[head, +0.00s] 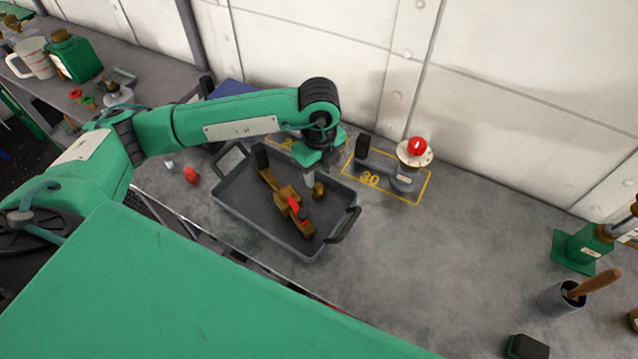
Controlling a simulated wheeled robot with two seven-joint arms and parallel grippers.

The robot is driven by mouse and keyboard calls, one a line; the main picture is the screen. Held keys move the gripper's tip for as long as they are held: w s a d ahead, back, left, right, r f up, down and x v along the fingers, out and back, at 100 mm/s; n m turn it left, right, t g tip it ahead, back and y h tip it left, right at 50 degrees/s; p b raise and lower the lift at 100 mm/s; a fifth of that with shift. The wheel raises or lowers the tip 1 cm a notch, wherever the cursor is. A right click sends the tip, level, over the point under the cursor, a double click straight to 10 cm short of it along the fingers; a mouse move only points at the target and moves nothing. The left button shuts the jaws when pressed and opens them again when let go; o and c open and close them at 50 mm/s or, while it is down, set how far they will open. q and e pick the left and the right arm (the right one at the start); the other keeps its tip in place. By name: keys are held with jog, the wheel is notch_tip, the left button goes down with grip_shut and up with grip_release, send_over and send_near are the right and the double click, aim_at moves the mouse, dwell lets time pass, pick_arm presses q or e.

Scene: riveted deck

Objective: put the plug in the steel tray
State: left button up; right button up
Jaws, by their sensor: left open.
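The steel tray (232,200) is a dark grey bin with a handle at each end, standing on the grey bench. A small brass piece (319,190), which looks like the plug, is inside the tray near its back right wall. My left gripper (312,178) is open, pointing down over the back right part of the tray, just above and beside the brass piece. I cannot tell whether the fingers touch it. A larger brass tool with red parts (288,201) also lies in the tray. My right gripper is not in view.
Behind the tray, a dark-handled grey tool (380,170) lies in a yellow outline marked 30, beside a red-topped round fitting (417,148). A red piece (191,175) lies left of the tray. A pot with a wooden handle (562,298) stands right. The bench between is clear.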

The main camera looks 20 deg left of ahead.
aim_at(319, 186)
pick_arm(q)
notch_tip(319, 186, up, 6)
jog(key=shift+f+b, duration=0.1)
jog(key=shift+b, duration=0.3)
dwell(0.3)
